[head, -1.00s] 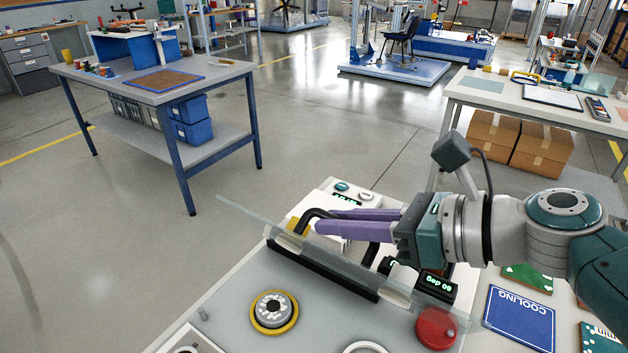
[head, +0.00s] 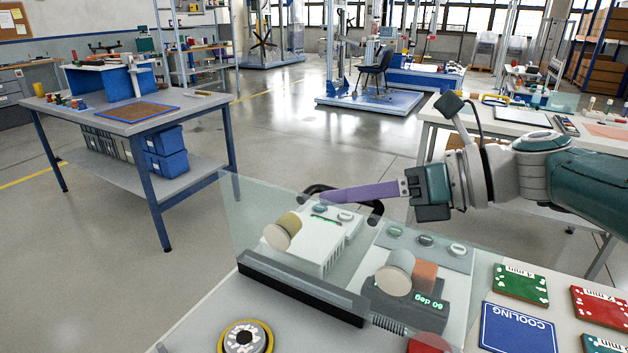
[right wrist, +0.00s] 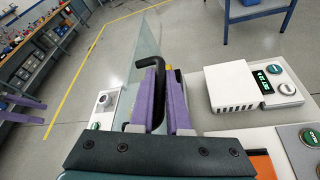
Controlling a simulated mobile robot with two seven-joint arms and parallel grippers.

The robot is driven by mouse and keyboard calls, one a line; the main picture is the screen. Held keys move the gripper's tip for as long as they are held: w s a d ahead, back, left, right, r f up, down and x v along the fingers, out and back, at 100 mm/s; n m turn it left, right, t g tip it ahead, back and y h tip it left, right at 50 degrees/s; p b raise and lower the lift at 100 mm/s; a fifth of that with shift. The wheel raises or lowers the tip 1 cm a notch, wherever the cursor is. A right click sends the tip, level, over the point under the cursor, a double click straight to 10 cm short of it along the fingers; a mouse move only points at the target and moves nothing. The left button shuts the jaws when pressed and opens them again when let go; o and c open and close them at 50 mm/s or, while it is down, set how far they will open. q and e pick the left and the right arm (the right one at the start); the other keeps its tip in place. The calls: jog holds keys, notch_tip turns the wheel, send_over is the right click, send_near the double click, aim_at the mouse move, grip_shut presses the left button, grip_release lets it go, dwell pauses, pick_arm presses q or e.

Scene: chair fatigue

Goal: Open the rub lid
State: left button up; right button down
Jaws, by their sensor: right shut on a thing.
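The clear glass-like lid (head: 245,215) stands steeply raised along a black hinge bar (head: 300,288) on the grey bench-top unit. Its black bar handle (head: 320,188) runs along the upper part. My right gripper (head: 330,196) is shut on this handle, its purple fingers reaching in from the right. In the right wrist view the fingers (right wrist: 162,85) close around the bent black handle (right wrist: 141,64), with the lid (right wrist: 148,40) seen nearly edge-on. My left gripper is not in view.
Behind the lid show a white box (head: 325,240), two round beige cylinders, an orange block and a "60 deg" display. Coloured cards (head: 518,328) lie at right. The blue-legged table (head: 150,110) stands apart.

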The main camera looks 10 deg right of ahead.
jog(key=c, duration=1.2)
grip_release()
jog(key=shift+o, duration=0.2)
jog(key=p+v, duration=0.3)
jog(key=v, duration=0.7)
